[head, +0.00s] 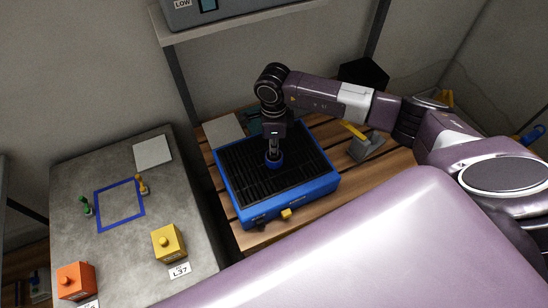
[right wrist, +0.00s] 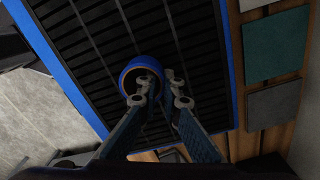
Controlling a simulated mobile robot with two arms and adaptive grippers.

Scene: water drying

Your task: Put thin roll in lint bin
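A blue roll (head: 273,160) with a brownish inside stands on the black slatted top of a blue-framed unit (head: 317,185). It also shows in the right wrist view (right wrist: 128,72). My right gripper (head: 273,149) points down at the roll. In the right wrist view its fingers (right wrist: 163,78) are nearly together, one over the roll's opening and one outside, with the roll's wall between them. The roll looks to be at the slats; any lift is hard to tell. I cannot make out a lint bin for certain. My left gripper is not in view.
A grey table (head: 120,245) at the left bears a blue square outline (head: 97,205), green and yellow pegs, a yellow block (head: 168,243) by an L37 label and an orange block (head: 75,281). A grey tool (head: 366,147) lies right of the unit. A shelf (head: 230,23) hangs above.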

